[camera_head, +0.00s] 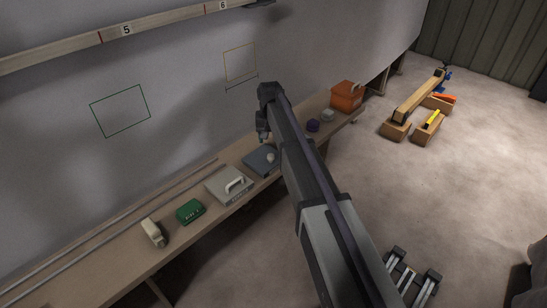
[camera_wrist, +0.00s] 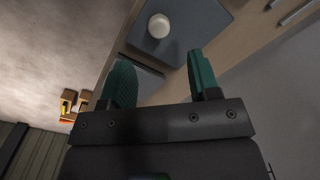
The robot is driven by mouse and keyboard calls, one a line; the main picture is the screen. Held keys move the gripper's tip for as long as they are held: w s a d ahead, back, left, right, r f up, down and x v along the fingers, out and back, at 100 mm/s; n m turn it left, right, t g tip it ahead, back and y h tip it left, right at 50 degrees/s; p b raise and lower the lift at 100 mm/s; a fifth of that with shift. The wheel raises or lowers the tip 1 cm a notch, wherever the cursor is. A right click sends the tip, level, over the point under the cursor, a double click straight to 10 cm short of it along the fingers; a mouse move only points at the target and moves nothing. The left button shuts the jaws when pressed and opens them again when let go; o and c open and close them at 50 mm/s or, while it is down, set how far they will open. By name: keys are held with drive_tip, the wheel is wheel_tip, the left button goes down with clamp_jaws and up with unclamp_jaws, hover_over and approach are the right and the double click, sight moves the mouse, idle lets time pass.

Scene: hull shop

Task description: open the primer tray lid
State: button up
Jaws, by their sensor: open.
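Two lidded boxes sit on the bench, and I cannot tell by label which is the primer tray. One is a flat blue-grey box (camera_head: 261,162) with a round pale knob (camera_head: 270,157). The other is a light grey box (camera_head: 222,192) with a white arched handle (camera_head: 236,183) and an unreadable front label. My gripper (camera_head: 262,136) is above the blue-grey box. In the wrist view, its green fingers (camera_wrist: 158,66) are apart with nothing between them. The blue-grey lid (camera_wrist: 196,30) and its knob (camera_wrist: 158,26) lie beyond the fingertips, apart from them. Both lids look closed.
The bench (camera_head: 110,257) runs along the wall. A green box (camera_head: 190,211) and a beige item (camera_head: 153,232) stand left of the light grey box. A purple item (camera_head: 313,125) and an orange bin (camera_head: 346,97) stand to the right. Long rods (camera_head: 130,218) lie along the back.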

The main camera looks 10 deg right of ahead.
sight(271, 155)
wheel_tip(271, 155, down, 9)
drive_tip(key=b, duration=0.7)
drive_tip(key=shift+r, duration=0.3)
clamp_jaws()
